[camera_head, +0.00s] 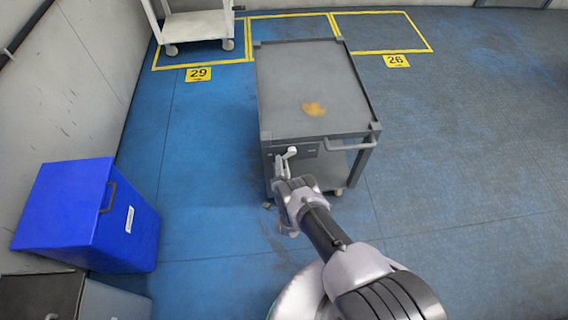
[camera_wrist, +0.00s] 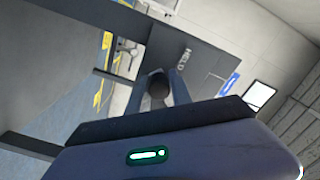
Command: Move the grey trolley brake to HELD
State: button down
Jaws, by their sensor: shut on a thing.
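The grey trolley (camera_head: 310,75) stands in the middle of the head view, its flat top marked by an orange-brown stain. A pale brake lever (camera_head: 290,152) shows on its near end, at the left, just past my gripper (camera_head: 281,175). In the wrist view my gripper (camera_wrist: 158,92) has its two fingers on either side of a dark rounded knob (camera_wrist: 158,84) and is shut on it.
A blue bin (camera_head: 75,215) stands at the left. A white trolley (camera_head: 195,25) stands at the back in a yellow-lined bay, near floor sign 29 (camera_head: 198,74). Sign 26 (camera_head: 396,61) lies before another bay. The blue floor at the right is clear.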

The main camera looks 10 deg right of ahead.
jog(key=shift+s+a+f, duration=0.2)
jog(key=shift+a, duration=0.1)
jog(key=shift+w+a+r, duration=0.1)
jog(key=shift+a, duration=0.05)
jog(key=c, duration=1.2)
grip_release()
jog(key=shift+a+r, duration=0.1)
jog(key=shift+m, duration=0.3)
jog(key=s+b, duration=0.1)
jog(key=s, duration=1.6)
jog(key=shift+s, duration=0.2)
